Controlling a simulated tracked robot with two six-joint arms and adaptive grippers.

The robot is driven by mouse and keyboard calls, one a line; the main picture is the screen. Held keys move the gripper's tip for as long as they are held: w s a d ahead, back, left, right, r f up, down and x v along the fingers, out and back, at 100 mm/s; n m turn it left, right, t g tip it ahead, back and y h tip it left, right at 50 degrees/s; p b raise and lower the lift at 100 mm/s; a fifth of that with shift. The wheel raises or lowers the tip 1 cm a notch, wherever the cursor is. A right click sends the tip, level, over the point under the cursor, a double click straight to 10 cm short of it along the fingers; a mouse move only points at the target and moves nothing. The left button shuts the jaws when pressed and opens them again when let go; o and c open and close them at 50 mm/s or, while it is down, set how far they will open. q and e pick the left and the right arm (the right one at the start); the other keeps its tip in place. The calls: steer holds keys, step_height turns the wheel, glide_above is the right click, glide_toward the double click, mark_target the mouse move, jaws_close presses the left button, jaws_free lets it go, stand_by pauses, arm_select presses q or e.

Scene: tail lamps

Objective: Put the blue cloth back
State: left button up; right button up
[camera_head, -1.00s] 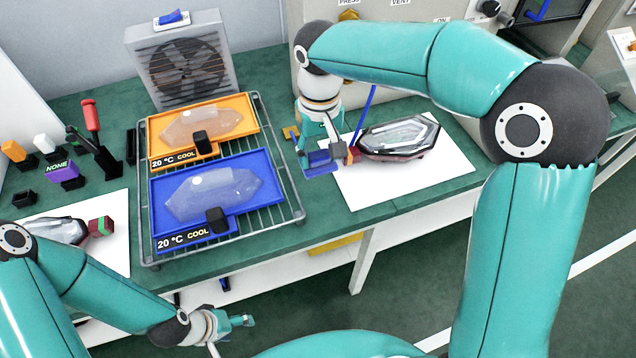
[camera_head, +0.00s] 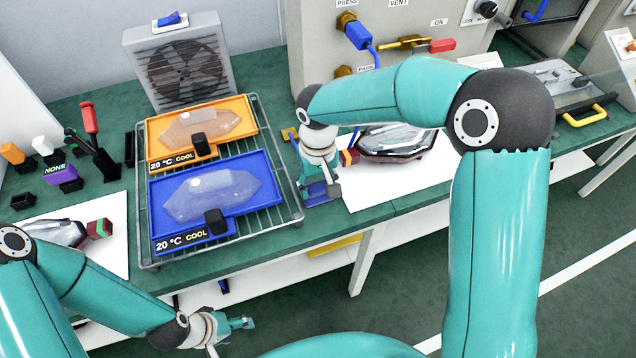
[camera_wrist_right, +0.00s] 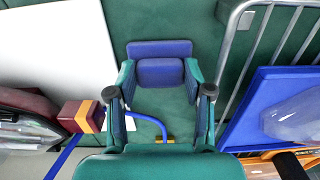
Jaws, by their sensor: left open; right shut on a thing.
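The blue cloth (camera_wrist_right: 160,72) is a small blue pad between the fingers of my right gripper (camera_wrist_right: 160,88), which is shut on it. A flat blue piece (camera_wrist_right: 159,48) lies right against it in the right wrist view; I cannot tell whether it is part of the cloth. In the head view my right gripper (camera_head: 320,192) is low over the green bench, between the wire rack and the white sheet, largely hiding the cloth. I cannot tell whether the cloth touches the bench. My left gripper (camera_head: 240,323) is open and empty in front of the bench edge.
The wire rack (camera_head: 299,214) with orange (camera_head: 240,118) and blue (camera_head: 262,172) trays stands left of my right gripper. A lamp (camera_head: 395,142) with a red-and-yellow block lies on the white sheet (camera_head: 372,190) to the right. A blue hose (camera_wrist_right: 68,155) passes close by.

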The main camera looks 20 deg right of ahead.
mark_target(318, 188)
steer(key=shift+f, duration=0.1)
steer(key=o, duration=0.8)
steer(key=shift+o, duration=0.2)
step_height(318, 188, up, 12)
steer(key=shift+d, duration=0.1)
